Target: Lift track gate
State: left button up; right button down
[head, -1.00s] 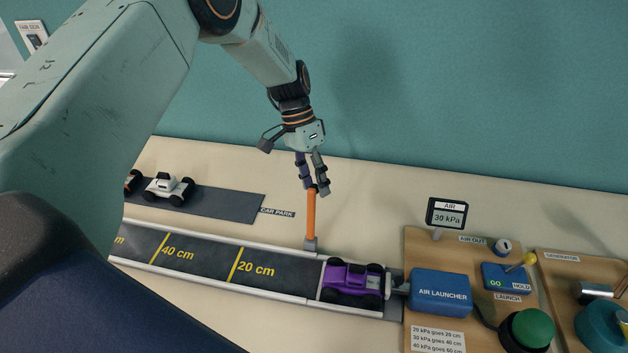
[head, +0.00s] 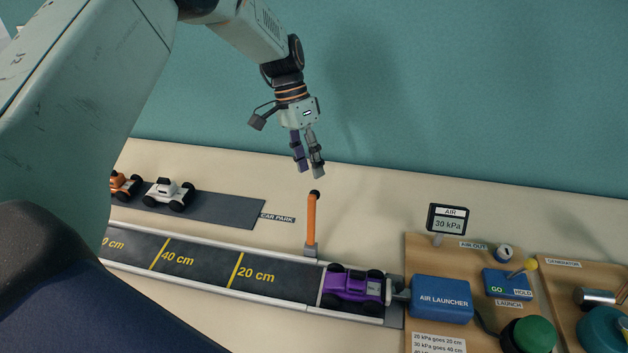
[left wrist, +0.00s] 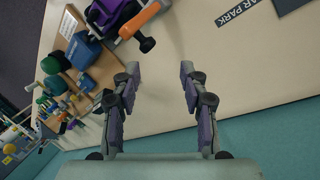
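The track gate (head: 311,222) is an orange bar with a black knob on top. It stands upright on a grey block at the far edge of the track (head: 205,261). In the left wrist view the gate (left wrist: 141,20) shows at the top, beyond the fingertips. My left gripper (head: 310,174) is open and empty above the gate, its fingertips apart from the knob. Its parted fingers also show in the left wrist view (left wrist: 160,75). A purple car (head: 351,288) sits on the track's right end, against the launcher. My right gripper is not in view.
The blue air launcher (head: 441,298) stands on a wooden board, with an air display (head: 447,219) reading 30 kPa behind it. The launch switch (head: 508,282) is further right. White and orange cars stand on the car park strip (head: 230,210). Bare table lies behind the gate.

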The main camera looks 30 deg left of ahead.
pick_arm(q)
jog(key=v, duration=0.6)
jog(key=shift+a+r, duration=0.15)
jog(key=shift+s+d, duration=0.1)
jog(key=shift+d, duration=0.1)
